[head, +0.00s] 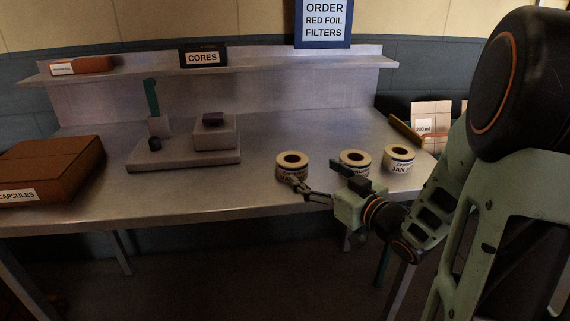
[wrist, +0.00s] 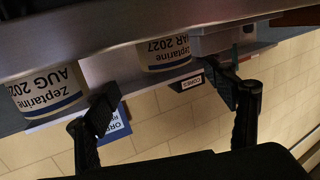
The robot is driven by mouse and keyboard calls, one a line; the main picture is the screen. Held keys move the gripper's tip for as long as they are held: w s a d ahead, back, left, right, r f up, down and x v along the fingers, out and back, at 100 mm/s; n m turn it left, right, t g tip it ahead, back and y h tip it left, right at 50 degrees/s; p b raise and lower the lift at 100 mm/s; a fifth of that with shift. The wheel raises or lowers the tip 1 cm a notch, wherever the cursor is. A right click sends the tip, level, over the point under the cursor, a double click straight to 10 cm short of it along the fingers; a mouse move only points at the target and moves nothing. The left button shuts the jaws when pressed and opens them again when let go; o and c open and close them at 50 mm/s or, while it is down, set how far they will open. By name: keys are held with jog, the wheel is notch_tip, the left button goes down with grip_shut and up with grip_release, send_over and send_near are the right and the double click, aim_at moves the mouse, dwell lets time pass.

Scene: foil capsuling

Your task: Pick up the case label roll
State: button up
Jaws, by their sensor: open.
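Three cream label rolls with dark cores stand on the steel table: a left roll (head: 292,162), a middle roll (head: 354,158) and a right roll (head: 398,159) reading "JAN 2…". Which one is the case label roll I cannot tell. My gripper (head: 308,176) is open and empty at the table's front edge, in front of the left and middle rolls. In the upside-down wrist view, a roll reading "Zeptarine …AR 2027" (wrist: 165,52) shows between the open fingers (wrist: 170,100), apart from them. A roll reading "Zeptarine AUG 202…" (wrist: 48,90) is beyond the left finger.
The steel table (head: 220,200) has a fixture with grey blocks (head: 185,160) left of the rolls. A brown capsules box (head: 45,165) is at the far left. A back shelf (head: 240,66) holds a cores box (head: 203,56). A 200 ml carton (head: 430,125) stands behind right.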

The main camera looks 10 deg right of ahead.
aim_at(296, 163)
jog(key=shift+s+d+f+m+t, duration=0.1)
jog(key=shift+s+f+m+t, duration=0.2)
jog(key=shift+s, duration=0.4)
jog(key=x, duration=0.5)
jog(key=shift+s+b, duration=0.1)
jog(key=shift+b, duration=0.3)
jog(key=x, duration=0.2)
jog(key=b+x, duration=0.1)
jog(key=x, duration=0.2)
jog(key=shift+w+a+r, duration=0.15)
jog(key=shift+w+a, duration=0.1)
jog(key=shift+a, duration=0.15)
jog(key=c, duration=1.2)
jog(key=shift+c, duration=0.9)
jog(key=shift+r, duration=0.1)
